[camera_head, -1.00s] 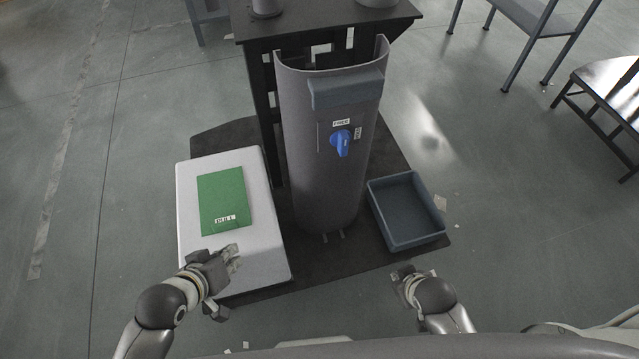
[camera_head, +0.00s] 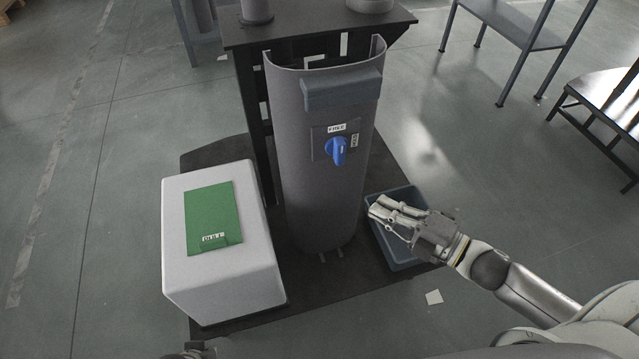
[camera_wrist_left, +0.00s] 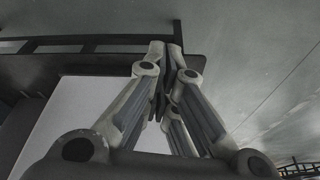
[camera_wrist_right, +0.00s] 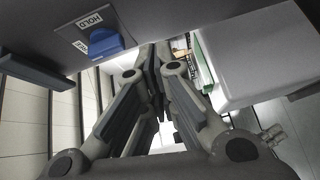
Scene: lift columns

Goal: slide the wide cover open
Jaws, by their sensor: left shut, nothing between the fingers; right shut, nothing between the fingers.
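The wide grey curved cover (camera_head: 310,200) stands upright on the front of the dark column, with a blue-grey handle bar (camera_head: 342,89) across its upper part. Below the bar is a blue knob (camera_head: 336,151), its long side roughly up and down, with FREE above and HOLD to its right. The right wrist view also shows the knob (camera_wrist_right: 106,44). My right gripper (camera_head: 378,208) is shut and empty, right of the cover and over the blue tray. My left gripper (camera_wrist_left: 164,62) is shut and empty. In the head view it is almost wholly below the bottom edge.
A white box (camera_head: 185,285) with a green panel (camera_head: 208,205) marked PULL stands left of the cover. An open blue tray (camera_head: 395,250) lies to its right. All stand on a dark base plate (camera_head: 330,285).

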